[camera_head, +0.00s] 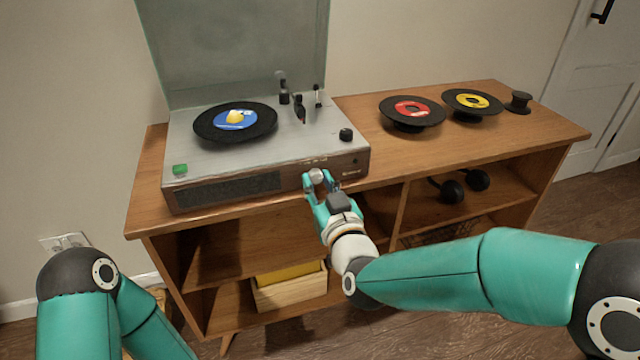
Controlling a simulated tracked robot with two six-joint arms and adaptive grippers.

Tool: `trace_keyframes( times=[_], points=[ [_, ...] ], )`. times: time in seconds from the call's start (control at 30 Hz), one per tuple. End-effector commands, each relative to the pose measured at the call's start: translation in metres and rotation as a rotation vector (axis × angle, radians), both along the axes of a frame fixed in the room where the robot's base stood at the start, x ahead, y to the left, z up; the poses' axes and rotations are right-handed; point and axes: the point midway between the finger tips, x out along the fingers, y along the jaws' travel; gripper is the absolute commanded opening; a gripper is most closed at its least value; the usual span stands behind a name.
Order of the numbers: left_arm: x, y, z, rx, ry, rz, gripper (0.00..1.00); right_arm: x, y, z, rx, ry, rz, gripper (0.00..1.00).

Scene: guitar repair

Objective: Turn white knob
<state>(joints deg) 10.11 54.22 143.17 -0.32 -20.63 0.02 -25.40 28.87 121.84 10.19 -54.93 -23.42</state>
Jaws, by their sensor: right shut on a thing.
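The white knob (316,175) is on the front face of the record player (290,143), right of the dark speaker grille. My right gripper (317,181) is at the front panel, its teal fingers on either side of the knob and shut on it. The fingers partly hide the knob, and its turn position cannot be told. The left arm (90,310) shows at the lower left, but its gripper is not in view.
The record player stands on a wooden cabinet (545,135) with its lid (235,50) up. A blue-label record (208,127) lies on it. A red-label record (412,112) and a yellow-label record (472,102) sit on stands at right.

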Motion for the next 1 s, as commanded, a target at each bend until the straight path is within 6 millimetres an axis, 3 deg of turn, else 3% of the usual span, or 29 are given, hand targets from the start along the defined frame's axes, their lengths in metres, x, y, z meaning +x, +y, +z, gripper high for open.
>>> trace_keyframes(
  times=[0.27, 0.63, 0.67, 0.77, 0.8, 1.0],
  points=[
    [0.000, 0.000, -0.033, 0.000, 0.001, 0.000, 0.83, 0.000, 0.000, -0.003, 0.189, 0.055, -0.002, 0.00],
    [0.000, 0.000, -0.033, 0.000, 0.000, 0.000, 0.83, 0.001, -0.001, 0.000, 0.232, 0.073, -0.003, 0.00],
    [0.000, 0.000, -0.033, 0.000, 0.000, 0.000, 0.83, 0.001, -0.001, 0.000, 0.231, 0.073, -0.003, 0.33],
    [0.000, 0.000, -0.033, 0.000, 0.000, 0.000, 0.83, 0.001, -0.001, 0.000, 0.231, 0.073, -0.003, 0.50],
    [0.000, 0.000, -0.033, 0.000, 0.000, 0.000, 0.83, 0.001, -0.001, 0.000, 0.230, 0.073, -0.003, 0.53],
    [0.000, 0.000, -0.033, 0.000, 0.000, 0.000, 0.83, 0.000, 0.000, 0.000, 0.228, 0.073, -0.002, 0.53]
  ],
)
